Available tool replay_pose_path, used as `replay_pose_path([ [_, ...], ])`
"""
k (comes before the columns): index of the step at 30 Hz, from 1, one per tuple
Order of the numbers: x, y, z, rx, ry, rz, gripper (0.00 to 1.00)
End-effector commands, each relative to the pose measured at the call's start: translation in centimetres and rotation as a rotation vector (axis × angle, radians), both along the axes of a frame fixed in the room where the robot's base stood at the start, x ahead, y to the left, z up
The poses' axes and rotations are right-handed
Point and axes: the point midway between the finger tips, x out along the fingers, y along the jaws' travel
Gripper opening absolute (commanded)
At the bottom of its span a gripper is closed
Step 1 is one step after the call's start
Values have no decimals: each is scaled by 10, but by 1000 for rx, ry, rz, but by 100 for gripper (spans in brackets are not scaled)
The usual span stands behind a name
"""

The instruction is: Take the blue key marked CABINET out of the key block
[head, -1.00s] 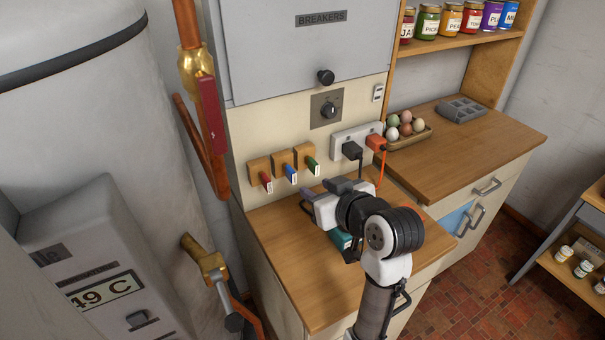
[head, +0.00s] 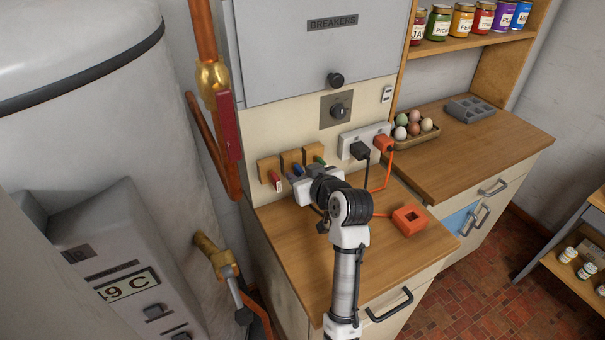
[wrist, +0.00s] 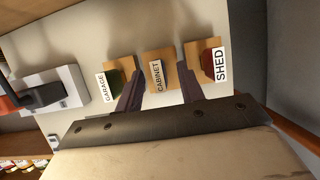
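The blue key (head: 297,170) sits in the middle one of three small wooden key blocks on the cream panel. In the wrist view its white CABINET label (wrist: 157,76) faces me, in front of its wooden block (wrist: 160,57). My gripper (wrist: 159,84) is open, with one dark finger on each side of the CABINET key. I cannot tell whether the fingers touch it. In the head view my gripper (head: 304,189) is right at the blocks and partly hides them.
The red SHED key (wrist: 208,64) and green GARAGE key (wrist: 114,82) stand close on either side. Black and orange plugs (head: 382,143) with cords are to the right. An orange square object (head: 409,220) lies on the wooden counter (head: 290,262). A copper pipe (head: 204,45) runs at left.

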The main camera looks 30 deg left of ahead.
Motion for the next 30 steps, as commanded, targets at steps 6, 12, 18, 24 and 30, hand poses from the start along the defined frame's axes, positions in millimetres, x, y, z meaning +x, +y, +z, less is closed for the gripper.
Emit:
replay_pose_path([
  [6, 0, 0, 0, 0, 0, 0, 20],
  [12, 0, 0, 0, 0, 0, 0, 0],
  [18, -1, -2, 0, 0, 1, 0, 0],
  [24, -4, -7, 0, 1, 0, 0, 0],
  [30, -7, -12, 0, 0, 1, 0, 0],
])
